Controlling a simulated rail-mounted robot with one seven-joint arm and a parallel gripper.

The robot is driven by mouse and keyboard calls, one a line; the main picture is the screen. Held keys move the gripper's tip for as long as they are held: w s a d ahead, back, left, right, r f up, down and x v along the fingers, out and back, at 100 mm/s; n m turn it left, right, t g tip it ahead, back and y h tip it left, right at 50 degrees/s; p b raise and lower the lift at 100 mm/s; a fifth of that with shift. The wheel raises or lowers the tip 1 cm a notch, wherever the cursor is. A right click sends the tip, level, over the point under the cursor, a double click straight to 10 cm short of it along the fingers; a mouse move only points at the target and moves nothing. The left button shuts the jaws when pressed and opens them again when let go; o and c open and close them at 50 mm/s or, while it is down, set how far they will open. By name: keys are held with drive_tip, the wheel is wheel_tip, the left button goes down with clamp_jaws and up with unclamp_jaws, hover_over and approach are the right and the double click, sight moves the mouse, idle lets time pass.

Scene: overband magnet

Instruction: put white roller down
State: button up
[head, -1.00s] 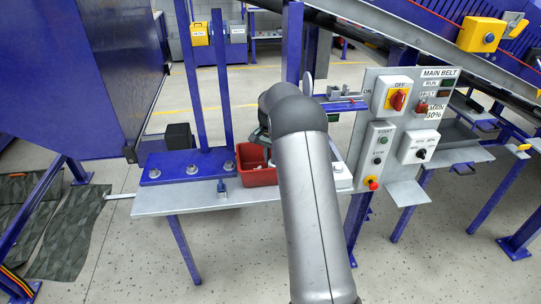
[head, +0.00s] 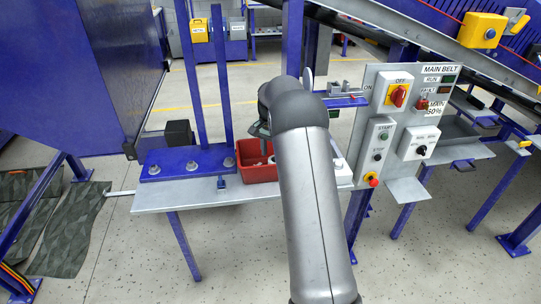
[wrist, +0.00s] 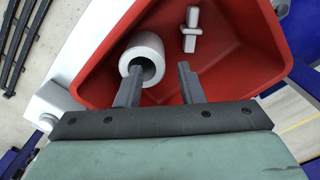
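The white roller (wrist: 144,55), a short hollow cylinder, lies in the red bin (wrist: 245,60) in the wrist view, near the bin's left side. My gripper (wrist: 158,78) is over the bin with its two dark fingers spread apart. The left finger overlaps the roller's lower edge in the picture; I cannot tell whether it touches. Nothing is clamped between the fingers. In the head view the red bin (head: 257,174) stands on the grey bench, and my arm hides its right part and most of the gripper.
A small white cross-shaped part (wrist: 191,30) also lies in the bin. The grey bench (head: 190,201) carries a blue plate with bolts (head: 187,165) left of the bin. A control panel (head: 402,125) with switches stands right of my arm. Blue posts (head: 221,80) rise behind the bench.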

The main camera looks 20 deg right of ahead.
sight(270, 159)
wheel_tip(270, 159, up, 6)
drive_tip(key=shift+f+b, duration=0.15)
drive_tip(key=shift+b, duration=0.35)
drive_tip(key=shift+s+a+r, duration=0.25)
drive_tip(key=shift+a+r, duration=0.05)
drive_tip(key=shift+r, duration=0.05)
drive_tip(key=s+a+r+n, duration=0.1)
drive_tip(key=s+a+n, duration=0.3)
drive_tip(key=s, duration=0.5)
drive_tip(key=s+a+r+n, duration=0.1)
drive_tip(key=s+a+r, duration=0.1)
drive_tip(key=s+a, duration=0.65)
drive_tip(key=s+a+r+n, duration=0.1)
drive_tip(key=s+a+n, duration=0.25)
drive_tip(key=s, duration=0.75)
drive_tip(key=s+a+f+n, duration=0.2)
drive_tip(key=s+f, duration=0.1)
drive_tip(key=s, duration=0.7)
drive_tip(key=shift+a+f+t, duration=0.15)
drive_tip(key=shift+f+t, duration=0.1)
drive_tip(key=shift+t, duration=0.15)
drive_tip(key=shift+n, duration=0.25)
